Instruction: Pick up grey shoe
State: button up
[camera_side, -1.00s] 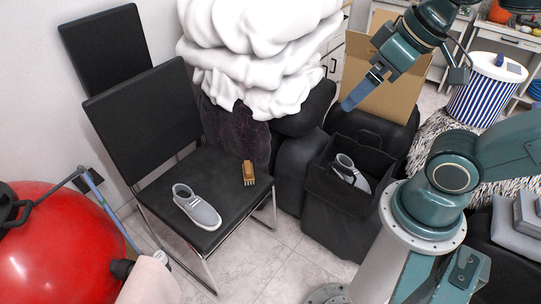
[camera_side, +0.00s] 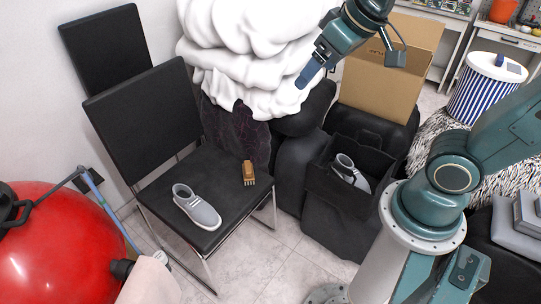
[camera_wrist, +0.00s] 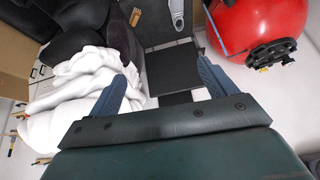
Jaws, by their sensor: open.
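A grey shoe (camera_side: 197,207) with a white sole lies on the black seat of a chair (camera_side: 236,200) in the side view. A second grey shoe (camera_side: 351,173) stands in a black open bin (camera_side: 340,215). My gripper (camera_side: 309,76) is above and to the right of the chair, in front of the white padded pile. In the wrist view my gripper (camera_wrist: 160,90) has its two blue fingers spread, with nothing between them. The shoe on the seat shows partly at the top edge of the wrist view (camera_wrist: 177,10).
A wooden brush (camera_side: 248,173) lies on the seat beside the shoe. A white padded pile (camera_side: 250,45) stands behind the chair. A red ball (camera_side: 55,250) is at the lower left. A cardboard box (camera_side: 385,80) and a striped basket (camera_side: 485,90) are at the right.

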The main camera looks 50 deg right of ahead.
jog(key=w+a+f, duration=0.2)
jog(key=w+f, duration=0.4)
jog(key=w, duration=0.3)
jog(key=w+a+f+t, duration=0.1)
jog(key=w+f, duration=0.5)
jog(key=w, duration=0.3)
jog(key=w+a+f, duration=0.2)
jog(key=w+f, duration=0.4)
jog(key=w, duration=0.3)
jog(key=w+a+f+t, duration=0.1)
jog(key=a+f, duration=0.1)
jog(key=f, duration=1.4)
jog(key=w+a+f+t, duration=0.1)
jog(key=a+f, duration=0.2)
jog(key=f, duration=1.2)
jog(key=shift+w+a+f, duration=0.15)
jog(key=shift+w+f, duration=0.1)
jog(key=shift+f, duration=0.1)
send_over(201, 209)
jog(key=shift+s+f, duration=0.15)
jog(key=shift+f, duration=2.9)
jog(key=shift+w+f, duration=0.1)
jog(key=shift+w, duration=0.1)
